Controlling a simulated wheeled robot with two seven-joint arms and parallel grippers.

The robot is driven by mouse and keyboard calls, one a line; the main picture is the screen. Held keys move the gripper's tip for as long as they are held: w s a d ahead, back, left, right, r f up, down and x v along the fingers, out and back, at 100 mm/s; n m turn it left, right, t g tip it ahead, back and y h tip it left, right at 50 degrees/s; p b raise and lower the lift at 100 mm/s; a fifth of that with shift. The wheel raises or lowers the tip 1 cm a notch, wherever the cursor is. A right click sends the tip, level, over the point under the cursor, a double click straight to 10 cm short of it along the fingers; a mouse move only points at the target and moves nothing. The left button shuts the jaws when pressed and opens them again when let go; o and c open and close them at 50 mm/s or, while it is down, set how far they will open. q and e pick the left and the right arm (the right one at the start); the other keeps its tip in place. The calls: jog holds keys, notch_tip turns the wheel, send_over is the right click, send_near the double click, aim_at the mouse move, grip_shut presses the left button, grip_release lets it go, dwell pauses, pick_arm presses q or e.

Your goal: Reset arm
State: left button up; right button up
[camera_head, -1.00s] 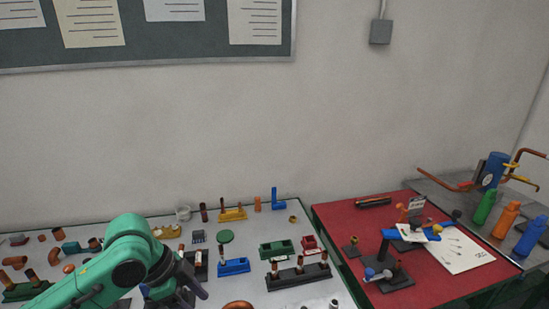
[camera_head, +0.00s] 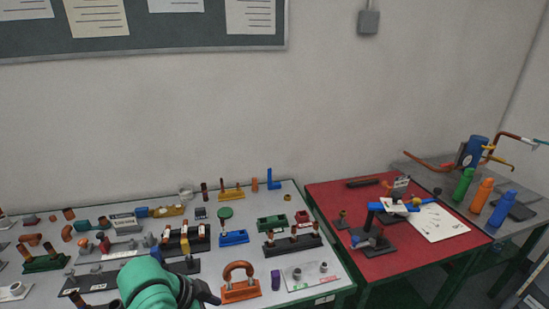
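My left arm shows as a teal link at the bottom of the head view, with its dark gripper (camera_head: 207,293) low over the front of the left table, just left of an orange arched part on a base (camera_head: 240,283). The fingers are small and partly hidden by the arm, so I cannot tell whether they are open or shut. My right gripper is not in view.
The grey table (camera_head: 335,270) holds many small parts, including a blue block (camera_head: 234,238) and a green block (camera_head: 271,223). The red table (camera_head: 322,199) carries a dark stand (camera_head: 374,240) and paper (camera_head: 440,224). Coloured bottles (camera_head: 481,195) stand at right.

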pick_arm(q)
jog(key=s+a+f+n+y, duration=0.5)
jog(key=s+a+f+n, duration=0.5)
jog(key=s, duration=0.1)
notch_tip(320, 180, down, 24)
jog(key=s+g+b, duration=0.1)
jog(key=s+b, duration=0.1)
jog(key=s+a+f+g+b, duration=0.1)
jog(key=s+a+f, duration=0.2)
jog(key=s+f, duration=1.2)
jog(key=shift+s+a+m, duration=0.15)
jog(key=shift+s+m, duration=0.25)
jog(key=shift+s, duration=0.35)
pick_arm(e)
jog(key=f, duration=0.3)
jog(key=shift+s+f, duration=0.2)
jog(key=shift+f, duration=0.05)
pick_arm(q)
jog(key=shift+f, duration=0.1)
